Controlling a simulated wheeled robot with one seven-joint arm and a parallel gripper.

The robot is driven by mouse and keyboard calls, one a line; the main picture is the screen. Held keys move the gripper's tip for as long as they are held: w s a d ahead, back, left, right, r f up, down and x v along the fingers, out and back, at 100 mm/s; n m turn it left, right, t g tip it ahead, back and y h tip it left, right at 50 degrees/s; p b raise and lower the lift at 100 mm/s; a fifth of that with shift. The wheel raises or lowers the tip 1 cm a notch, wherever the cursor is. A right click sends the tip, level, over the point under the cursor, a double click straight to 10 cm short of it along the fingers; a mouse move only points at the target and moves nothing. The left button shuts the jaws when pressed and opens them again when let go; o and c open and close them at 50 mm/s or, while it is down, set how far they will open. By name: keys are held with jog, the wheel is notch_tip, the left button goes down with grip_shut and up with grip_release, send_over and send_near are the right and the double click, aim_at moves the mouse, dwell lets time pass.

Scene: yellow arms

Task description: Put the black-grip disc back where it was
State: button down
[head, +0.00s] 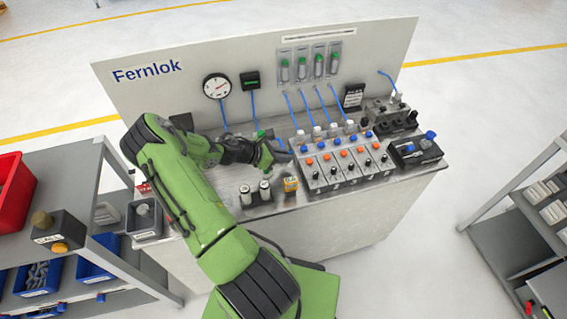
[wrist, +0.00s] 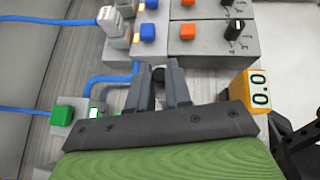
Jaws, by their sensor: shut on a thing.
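My gripper (wrist: 159,78) is low over the grey bench top, just in front of the row of grey valve blocks. It also shows in the head view (head: 268,155), beside the left end of that row. Its fingers are closed on a small dark piece (wrist: 158,73), which looks like the black grip. The disc itself is hidden by the fingers, and I cannot tell whether it touches the bench. I cannot make out an empty place for it in either view.
Grey blocks with orange and blue buttons (head: 338,165) stand close to the gripper. A yellow display box (head: 290,184) and two small cylinders (head: 255,193) stand at the bench's front. Blue hoses (wrist: 110,79) run nearby. A green-topped block (wrist: 63,115) sits left.

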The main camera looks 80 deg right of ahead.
jog(key=f, duration=0.4)
jog(key=shift+d+f, duration=0.2)
jog(key=shift+f, duration=0.2)
jog(key=c, duration=1.1)
grip_release()
jog(key=shift+o, duration=0.2)
jog(key=shift+w+a+r, duration=0.1)
jog(key=shift+r, duration=0.05)
jog(key=v, duration=1.1)
jog(key=shift+w+a+r, duration=0.2)
jog(key=shift+w+r, duration=0.05)
